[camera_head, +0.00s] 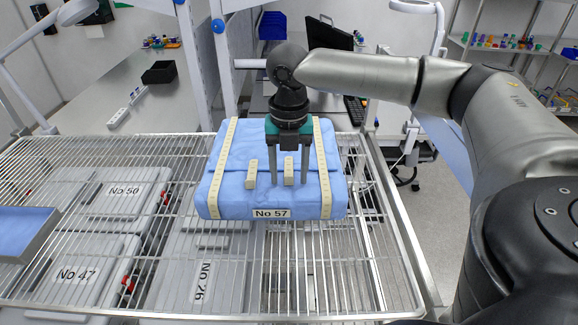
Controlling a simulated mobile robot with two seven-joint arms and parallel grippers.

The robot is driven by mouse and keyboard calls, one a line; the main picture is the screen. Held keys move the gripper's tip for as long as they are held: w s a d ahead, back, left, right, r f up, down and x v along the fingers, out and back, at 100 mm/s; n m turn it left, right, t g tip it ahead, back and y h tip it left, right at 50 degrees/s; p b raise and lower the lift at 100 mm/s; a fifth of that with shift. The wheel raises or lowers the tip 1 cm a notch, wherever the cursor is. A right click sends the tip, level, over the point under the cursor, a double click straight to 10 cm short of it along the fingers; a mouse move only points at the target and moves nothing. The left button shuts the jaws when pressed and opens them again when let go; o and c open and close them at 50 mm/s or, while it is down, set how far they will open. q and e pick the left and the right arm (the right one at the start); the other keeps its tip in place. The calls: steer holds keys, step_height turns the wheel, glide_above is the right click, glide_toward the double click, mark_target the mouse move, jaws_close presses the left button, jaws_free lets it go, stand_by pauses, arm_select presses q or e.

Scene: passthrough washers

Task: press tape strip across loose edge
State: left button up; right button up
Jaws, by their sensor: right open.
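A blue wrapped package (270,198) labelled "No 57" rests on a wire rack. Two long cream tape strips run down it, one on the left (221,170) and one on the right (324,170). Two short cream strips lie between them near the front flap edge, a left one (252,175) and a right one (288,172). My right gripper (289,184) points down over the package, open, its fingers on either side of the right short strip. I cannot tell whether the fingertips touch the wrap. My left gripper is out of view.
Grey cases marked No 50, No 47 and No 26 lie beneath the wire rack (110,150). A blue-lined tray (28,232) stands at the left edge. White posts rise behind the package.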

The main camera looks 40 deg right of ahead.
step_height(320, 180, up, 15)
stand_by(0.4)
